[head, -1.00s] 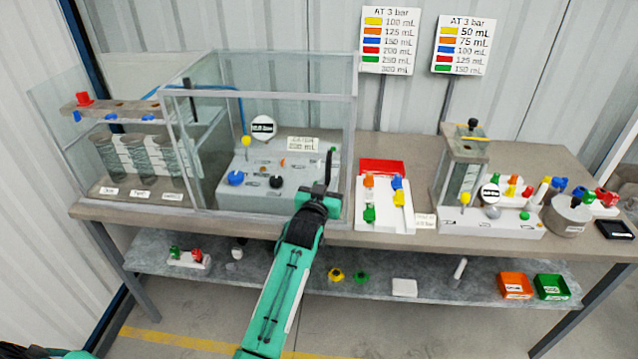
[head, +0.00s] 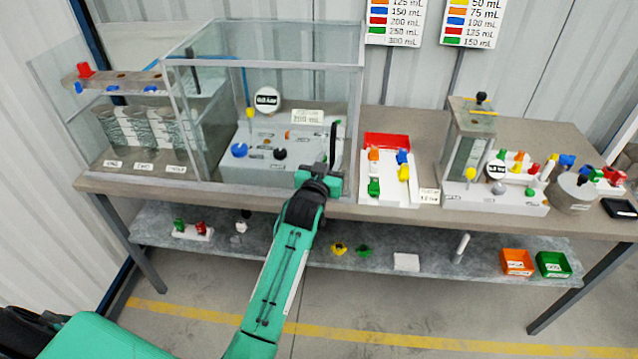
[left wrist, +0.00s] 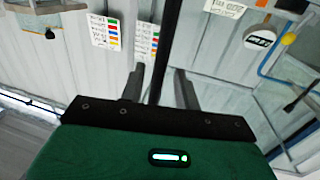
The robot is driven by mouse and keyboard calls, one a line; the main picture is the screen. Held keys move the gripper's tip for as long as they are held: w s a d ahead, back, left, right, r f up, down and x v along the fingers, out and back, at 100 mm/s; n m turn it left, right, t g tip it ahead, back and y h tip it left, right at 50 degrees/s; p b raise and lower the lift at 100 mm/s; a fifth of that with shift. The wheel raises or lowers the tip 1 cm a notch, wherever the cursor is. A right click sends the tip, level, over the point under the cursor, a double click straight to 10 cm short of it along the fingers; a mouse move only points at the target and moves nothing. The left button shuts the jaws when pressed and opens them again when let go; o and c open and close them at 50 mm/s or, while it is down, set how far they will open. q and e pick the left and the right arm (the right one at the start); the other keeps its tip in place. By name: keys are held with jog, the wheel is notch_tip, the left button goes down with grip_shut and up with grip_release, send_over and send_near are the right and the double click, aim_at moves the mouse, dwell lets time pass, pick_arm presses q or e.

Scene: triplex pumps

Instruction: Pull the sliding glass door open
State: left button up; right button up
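The glass case (head: 265,40) stands on the left half of the bench, its clear front panel facing me. A black upright bar handle (head: 333,143) is at the right end of that front. I cannot tell the sliding door's edges from the fixed glass. My left gripper (head: 320,176) is at the lower part of the handle. In the left wrist view, the black bar (left wrist: 169,30) runs between the two fingers of the left gripper (left wrist: 160,75), with a small gap seen on either side. My right gripper is not in view.
Inside the case is a grey pump unit (head: 290,150) with coloured knobs. A white rack (head: 402,190) and a smaller pump unit (head: 495,196) stand to the right. A lower shelf (head: 330,262) holds small parts and an orange bin (head: 517,261). Open floor lies in front.

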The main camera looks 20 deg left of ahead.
pick_arm(q)
jog(key=s+b, duration=0.2)
jog(key=s, duration=0.9)
jog(key=shift+s+d+b, duration=0.15)
jog(key=shift+d+b, duration=0.15)
